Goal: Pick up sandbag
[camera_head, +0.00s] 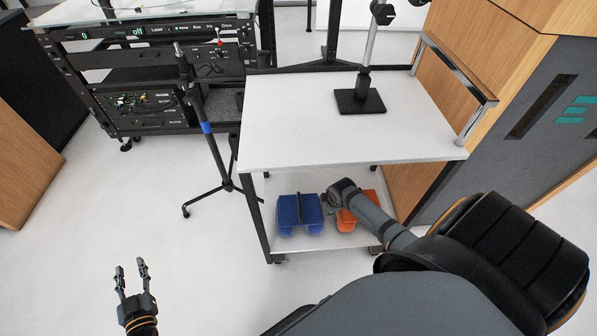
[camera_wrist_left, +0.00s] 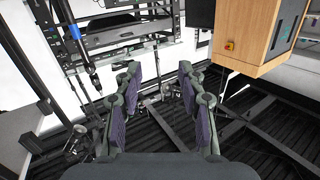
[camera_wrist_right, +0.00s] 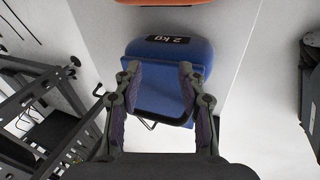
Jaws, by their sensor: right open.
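A blue sandbag (camera_head: 289,214) and an orange sandbag (camera_head: 368,208) lie side by side on the lower shelf (camera_head: 285,182) of a white cart. In the right wrist view, the blue sandbag (camera_wrist_right: 172,58) carries a "2 kg" label and sits between and just beyond the fingertips. My right gripper (camera_wrist_right: 159,75) is open around its near part; contact cannot be told. In the head view it is mostly hidden by its wrist. My left gripper (camera_head: 130,266) is open and empty, above the floor at lower left; its spread fingers also show in the left wrist view (camera_wrist_left: 160,72).
The cart's white top (camera_head: 320,125) hangs over the shelf and holds a black stand (camera_head: 360,101). A thin tripod (camera_head: 213,142) stands left of the cart, before an instrument rack (camera_head: 150,75). A wooden cabinet (camera_head: 425,165) closes the right side. Floor at left is clear.

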